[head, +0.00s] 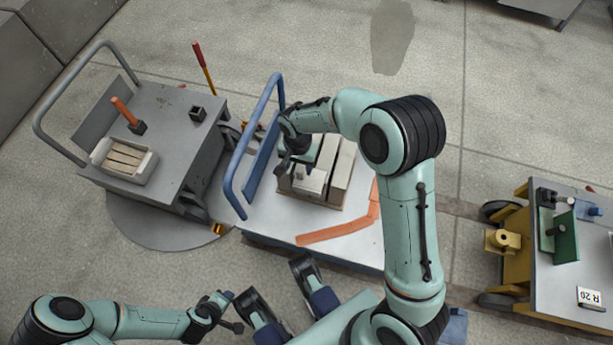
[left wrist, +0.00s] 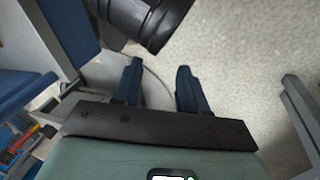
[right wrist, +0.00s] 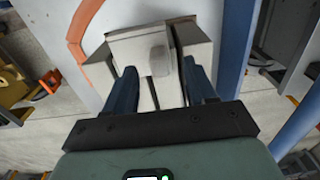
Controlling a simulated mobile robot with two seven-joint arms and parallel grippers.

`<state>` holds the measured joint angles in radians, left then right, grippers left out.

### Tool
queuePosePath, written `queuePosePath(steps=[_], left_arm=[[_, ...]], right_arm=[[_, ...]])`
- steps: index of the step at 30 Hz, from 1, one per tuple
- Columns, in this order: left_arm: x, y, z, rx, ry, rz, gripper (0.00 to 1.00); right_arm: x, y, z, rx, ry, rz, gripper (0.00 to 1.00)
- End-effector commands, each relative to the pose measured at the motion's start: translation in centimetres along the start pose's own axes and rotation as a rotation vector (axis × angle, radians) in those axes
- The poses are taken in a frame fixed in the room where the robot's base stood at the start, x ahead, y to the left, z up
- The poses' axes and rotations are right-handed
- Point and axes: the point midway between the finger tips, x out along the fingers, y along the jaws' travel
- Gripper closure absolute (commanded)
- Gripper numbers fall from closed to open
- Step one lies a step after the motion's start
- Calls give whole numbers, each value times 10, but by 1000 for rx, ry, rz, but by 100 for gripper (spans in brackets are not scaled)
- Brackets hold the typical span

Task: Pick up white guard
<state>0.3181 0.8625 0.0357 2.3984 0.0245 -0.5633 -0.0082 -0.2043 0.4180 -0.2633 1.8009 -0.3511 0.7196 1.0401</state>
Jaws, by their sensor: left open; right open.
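The white guard looks to be the pale block-like piece with a small raised knob (head: 310,182) on the blue-handled cart; I cannot tell its full shape. It also shows in the right wrist view (right wrist: 140,50), partly between and beyond the fingers. My right gripper (head: 299,165) is open above it, with one finger on each side in the right wrist view; contact cannot be told. The right hand hides part of the piece in the head view. My left gripper (head: 230,312) is open and empty, low at the left, away from the cart; its fingers show in the left wrist view (left wrist: 157,85).
Pale grey blocks (head: 342,172) stand close beside the piece. An orange angled strip (head: 335,232) lies on the cart top. The blue handle (head: 232,175) rises at its left. A grey cart (head: 165,110) stands left, a yellow-framed cart (head: 565,270) right.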

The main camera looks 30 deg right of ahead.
Motion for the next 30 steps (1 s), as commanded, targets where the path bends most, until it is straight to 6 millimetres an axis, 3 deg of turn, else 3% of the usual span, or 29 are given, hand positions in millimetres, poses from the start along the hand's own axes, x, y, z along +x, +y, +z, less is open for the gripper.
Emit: queuePosePath(steps=[12, 19, 20, 24, 25, 30], left_arm=[[22, -9, -27, -8, 78, -9, 58], [22, -9, -28, -8, 82, -9, 58], [22, -9, -28, -8, 82, -9, 58], [22, -9, -28, -8, 81, -9, 58], [22, -9, -28, -8, 81, -9, 58], [22, -9, -28, -8, 81, -9, 58]], right_arm=[[51, 0, -7, 0, -2, 3, 45], [52, 0, -7, 0, 0, 0, 45], [52, 0, -7, 0, 0, 0, 48], [51, 0, -7, 0, 0, 0, 94], [51, 0, -7, 0, 0, 0, 100], [51, 0, -7, 0, 0, 0, 100]])
